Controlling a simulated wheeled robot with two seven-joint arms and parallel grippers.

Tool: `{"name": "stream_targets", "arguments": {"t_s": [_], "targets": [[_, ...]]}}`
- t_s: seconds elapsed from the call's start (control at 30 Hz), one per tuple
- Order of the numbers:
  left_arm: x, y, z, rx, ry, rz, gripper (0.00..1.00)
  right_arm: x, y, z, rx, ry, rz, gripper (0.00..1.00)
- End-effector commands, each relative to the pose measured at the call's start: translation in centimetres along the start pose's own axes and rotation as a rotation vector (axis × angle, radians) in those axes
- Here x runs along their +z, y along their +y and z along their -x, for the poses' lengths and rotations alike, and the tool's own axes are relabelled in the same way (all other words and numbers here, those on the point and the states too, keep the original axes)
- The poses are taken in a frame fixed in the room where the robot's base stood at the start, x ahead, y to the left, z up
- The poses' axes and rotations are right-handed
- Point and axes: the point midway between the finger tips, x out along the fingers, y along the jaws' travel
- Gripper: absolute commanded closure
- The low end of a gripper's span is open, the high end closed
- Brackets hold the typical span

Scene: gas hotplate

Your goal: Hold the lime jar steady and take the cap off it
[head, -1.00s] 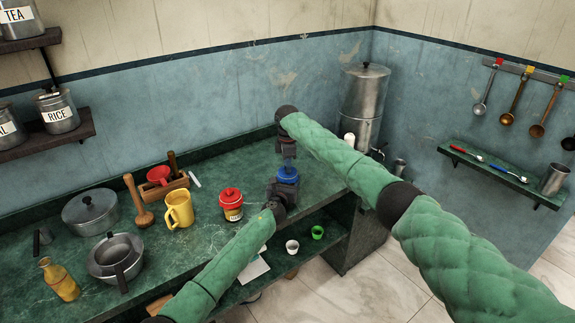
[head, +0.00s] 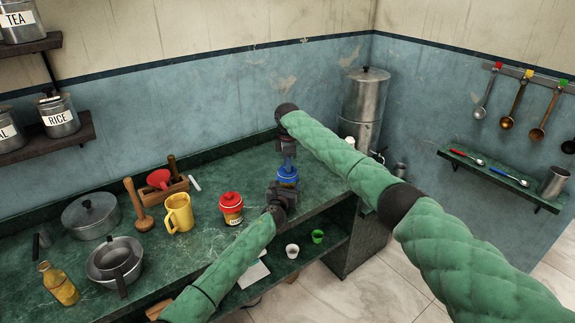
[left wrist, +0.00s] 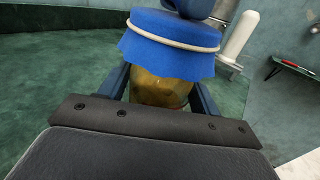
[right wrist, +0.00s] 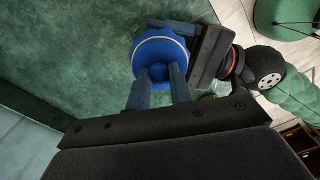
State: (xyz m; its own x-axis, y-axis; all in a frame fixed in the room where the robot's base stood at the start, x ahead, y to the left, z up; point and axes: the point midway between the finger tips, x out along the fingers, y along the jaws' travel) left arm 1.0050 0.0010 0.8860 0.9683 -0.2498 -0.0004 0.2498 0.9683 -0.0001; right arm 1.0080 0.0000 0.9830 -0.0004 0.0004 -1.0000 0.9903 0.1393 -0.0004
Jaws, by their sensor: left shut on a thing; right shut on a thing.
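The lime jar (left wrist: 160,92) has a glass body with amber-yellow contents and stands upright at the counter's front edge. Its blue cap (head: 288,177), a cloth-like cover with a pale cord, sits on its top; it also shows in the right wrist view (right wrist: 160,48). My left gripper (head: 286,187) is shut around the jar's body, below the cap. My right gripper (head: 289,164) comes from above and is shut on the top of the cap. The head view mostly hides the jar's body behind my left gripper.
A steel urn (head: 364,105) stands behind to the right. A white cup (head: 292,251) and a green cup (head: 318,237) are on the shelf below. Counter behind the jar is clear.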

Motion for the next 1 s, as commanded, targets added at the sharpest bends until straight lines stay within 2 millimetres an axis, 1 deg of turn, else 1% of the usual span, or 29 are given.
{"name": "stream_targets", "arguments": {"t_s": [0.27, 0.37, 0.6, 0.7, 0.87, 0.9, 0.97, 1.0], "targets": [[-0.1, 0.0, 0.0, 0.000, 0.002, 0.000, 0.78, 0.0, 0.0, 0.3, 0.000, 0.000, 0.000, 1.00], [-0.1, 0.0, 0.1, 0.000, 0.002, 0.000, 0.78, 0.0, 0.0, 1.0, 0.001, 0.000, 0.001, 1.00], [-0.2, 0.0, 0.1, 0.000, 0.002, 0.000, 0.78, 0.0, 0.0, 3.6, 0.001, 0.001, 0.000, 1.00], [-0.2, 0.0, 0.1, 0.000, 0.002, 0.000, 0.78, 0.0, 0.0, 4.0, 0.000, 0.000, 0.000, 1.00], [-0.2, 0.0, 0.1, 0.000, 0.002, 0.000, 0.78, 0.0, 0.0, 4.0, 0.000, 0.000, 0.000, 1.00], [-0.1, 0.0, 0.1, 0.000, 0.002, 0.000, 0.31, 0.0, 0.0, 4.0, 0.000, 0.000, 0.000, 1.00], [-0.1, 0.0, 0.0, 0.000, 0.001, 0.000, 0.19, 0.0, 0.0, 4.0, 0.000, 0.000, 0.000, 1.00], [-0.1, 0.0, 0.0, 0.000, 0.001, 0.000, 0.12, 0.0, 0.0, 4.0, 0.000, 0.000, 0.000, 1.00]]}}
